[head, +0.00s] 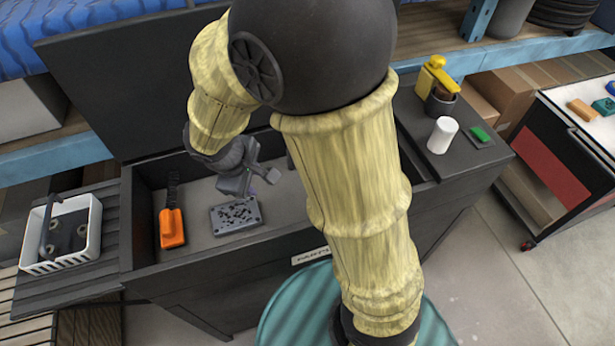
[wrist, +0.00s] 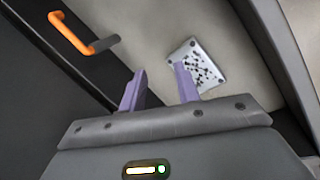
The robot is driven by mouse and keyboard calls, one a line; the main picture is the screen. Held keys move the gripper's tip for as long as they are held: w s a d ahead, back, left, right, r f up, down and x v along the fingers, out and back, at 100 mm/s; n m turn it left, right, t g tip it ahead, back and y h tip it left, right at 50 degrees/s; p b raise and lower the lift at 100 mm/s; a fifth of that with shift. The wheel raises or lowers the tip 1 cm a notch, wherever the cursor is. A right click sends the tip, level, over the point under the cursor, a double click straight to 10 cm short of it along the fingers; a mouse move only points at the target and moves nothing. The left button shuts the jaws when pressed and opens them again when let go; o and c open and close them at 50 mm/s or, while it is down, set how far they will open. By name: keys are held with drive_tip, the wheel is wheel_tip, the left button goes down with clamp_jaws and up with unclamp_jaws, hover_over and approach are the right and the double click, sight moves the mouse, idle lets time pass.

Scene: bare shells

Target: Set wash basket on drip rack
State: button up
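A white slatted basket (head: 61,234) with a dark raised handle, which looks like the wash basket, stands upright on a dark slatted side shelf (head: 105,240) at the left of the washer in the head view. This shelf looks like the drip rack. Dark ring-shaped parts lie in the basket. My gripper (head: 252,188) is inside the washer's basin, right of and well apart from the basket. In the wrist view, my gripper (wrist: 158,80) has its two purple fingers apart with nothing between them. Neither basket nor shelf is recognizable in the wrist view.
An orange-handled tool (head: 172,228) and a grey plate with dark spots (head: 236,216) lie in the basin (head: 200,190). The raised lid (head: 120,80) stands behind. A white cylinder (head: 442,135), a green block (head: 480,134) and a yellow item (head: 433,77) are on the right shelf.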

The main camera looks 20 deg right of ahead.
drive_tip(key=s+d+r+m+y, duration=0.1)
drive_tip(key=s+d+m, duration=0.4)
drive_tip(key=d+m, duration=0.6)
drive_tip(key=shift+d+y, duration=0.5)
drive_tip(key=shift+y, duration=0.4)
drive_tip(key=shift+s+r, duration=0.1)
